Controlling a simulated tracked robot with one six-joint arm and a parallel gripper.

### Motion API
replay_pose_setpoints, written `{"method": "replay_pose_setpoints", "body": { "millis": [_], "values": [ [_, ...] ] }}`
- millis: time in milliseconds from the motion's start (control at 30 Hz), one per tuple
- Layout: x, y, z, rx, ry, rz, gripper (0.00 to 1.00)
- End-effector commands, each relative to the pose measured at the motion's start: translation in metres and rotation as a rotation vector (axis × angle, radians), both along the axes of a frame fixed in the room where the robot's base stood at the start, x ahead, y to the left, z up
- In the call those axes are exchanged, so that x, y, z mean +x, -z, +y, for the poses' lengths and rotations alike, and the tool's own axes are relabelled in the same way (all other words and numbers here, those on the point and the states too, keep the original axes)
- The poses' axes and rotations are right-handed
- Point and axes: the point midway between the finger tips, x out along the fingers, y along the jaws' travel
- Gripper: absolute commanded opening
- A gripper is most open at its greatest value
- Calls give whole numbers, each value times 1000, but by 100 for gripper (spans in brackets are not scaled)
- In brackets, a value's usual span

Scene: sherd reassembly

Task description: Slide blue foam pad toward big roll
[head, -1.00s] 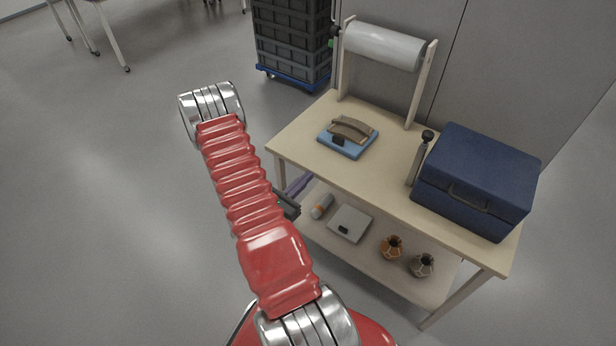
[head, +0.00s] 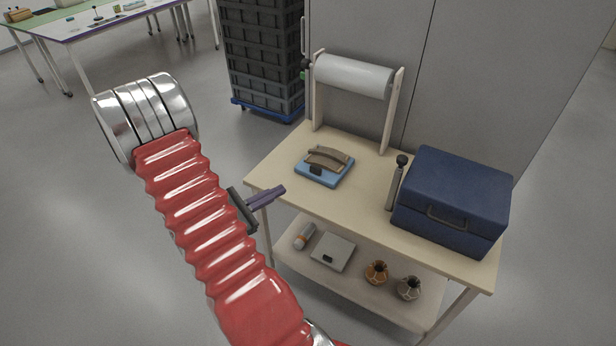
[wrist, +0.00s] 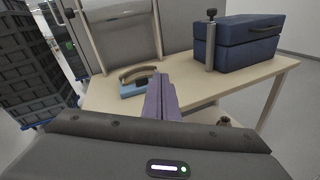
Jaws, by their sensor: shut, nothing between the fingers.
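The blue foam pad (head: 312,176) lies on the top of the wooden table near its left end, with a curved brown sherd (head: 327,157) and a small dark item on it. The pad also shows in the wrist view (wrist: 130,91), partly hidden by my fingers. The big roll (head: 354,75) is white and hangs between two wooden posts at the table's back edge, behind the pad. My gripper (head: 281,189) is shut and empty, its purple fingers just off the table's left front edge, apart from the pad. It also shows in the wrist view (wrist: 161,80).
A blue case (head: 453,200) and an upright grey post with a black knob (head: 396,182) stand on the right of the tabletop. The lower shelf holds a grey scale (head: 333,252) and two small pots (head: 376,272). Dark stacked crates (head: 262,60) stand behind left.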

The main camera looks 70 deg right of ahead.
Motion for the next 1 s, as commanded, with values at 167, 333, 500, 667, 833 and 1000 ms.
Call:
{"method": "replay_pose_setpoints", "body": {
  "millis": [167, 333, 500, 667, 833, 1000],
  "values": [
    [0, -30, 26, 23, 72, -130, 0],
    [-1, -51, 53, 64, 135, -261, 0],
    [-1, -68, 83, 115, 192, -398, 0],
    [1, -80, 114, 177, 235, -532, 0],
    [4, -90, 149, 255, 274, -673, 0],
    [10, -100, 185, 347, 306, -818, 0]
  ]
}}
